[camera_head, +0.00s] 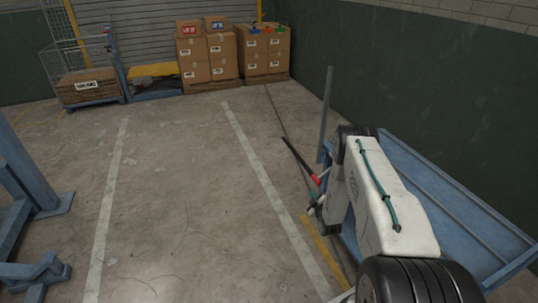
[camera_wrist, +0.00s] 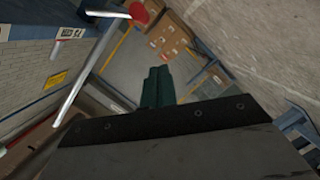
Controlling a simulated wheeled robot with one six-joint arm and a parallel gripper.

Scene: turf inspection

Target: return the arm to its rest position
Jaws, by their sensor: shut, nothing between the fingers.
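My gripper (camera_wrist: 157,88) shows in the wrist view as two dark green fingers side by side, closed with nothing between them. They extend past a dark plate at the bottom of that view. In the head view my white arm with a green cable is folded at the lower right, in front of a blue metal trolley (camera_head: 465,205). I cannot make out the gripper's fingers in the head view.
A dark rod with a red part (camera_head: 301,161) leans beside my arm. Stacked cardboard boxes (camera_head: 208,58) stand at the back, left of the green wall (camera_head: 400,75). A wire cage (camera_head: 66,45) is at the far left. The middle floor is clear.

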